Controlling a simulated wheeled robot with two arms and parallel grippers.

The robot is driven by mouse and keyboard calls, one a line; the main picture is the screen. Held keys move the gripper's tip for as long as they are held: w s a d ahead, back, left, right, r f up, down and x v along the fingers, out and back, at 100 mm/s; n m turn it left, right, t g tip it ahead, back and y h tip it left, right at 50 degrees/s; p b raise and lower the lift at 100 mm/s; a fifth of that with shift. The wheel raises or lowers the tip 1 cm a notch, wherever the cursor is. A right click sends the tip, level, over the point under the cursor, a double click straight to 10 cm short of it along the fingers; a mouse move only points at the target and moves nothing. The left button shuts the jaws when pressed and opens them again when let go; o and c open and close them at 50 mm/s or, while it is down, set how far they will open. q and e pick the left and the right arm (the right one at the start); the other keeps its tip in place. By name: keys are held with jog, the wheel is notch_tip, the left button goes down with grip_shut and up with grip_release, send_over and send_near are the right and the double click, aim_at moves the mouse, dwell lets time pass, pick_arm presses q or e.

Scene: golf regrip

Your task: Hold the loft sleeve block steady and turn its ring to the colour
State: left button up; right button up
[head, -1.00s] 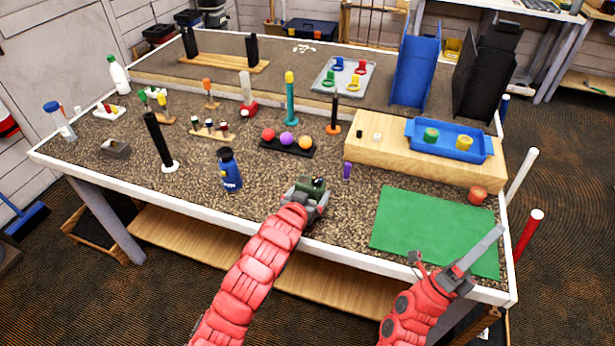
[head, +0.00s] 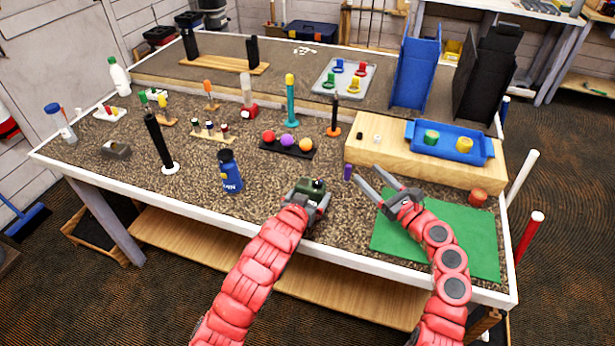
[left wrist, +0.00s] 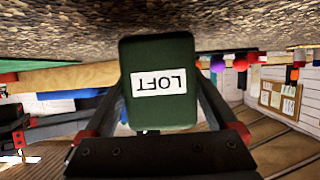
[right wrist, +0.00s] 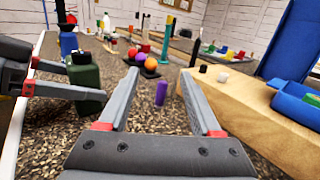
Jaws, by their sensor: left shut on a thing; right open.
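The loft sleeve block (head: 312,185) is a small dark green block near the table's front edge. Its LOFT label (left wrist: 160,82) appears upside down in the left wrist view. My left gripper (head: 306,195) is shut on it, a finger on each side. In the right wrist view the block (right wrist: 87,78) stands upright with a dark round part on top; I cannot make out the ring's colour marks. My right gripper (head: 365,173) is open and empty, right of the block and apart from it. A purple cylinder (right wrist: 161,93) stands beyond the space between its fingers.
A blue bottle (head: 230,172) stands left of the block. A black rack with coloured balls (head: 287,147) lies behind it. A wooden platform (head: 377,152) with a blue tray (head: 480,152) is at the right, behind a green mat (head: 470,240). Speckled tabletop is free around the block.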

aim_at(313, 179)
jog(key=s+a+n+g+y, duration=0.4)
jog(key=s+a+g+y, duration=0.1)
jog(key=s+a+g, duration=0.1)
jog(key=x, duration=1.2)
grip_shut()
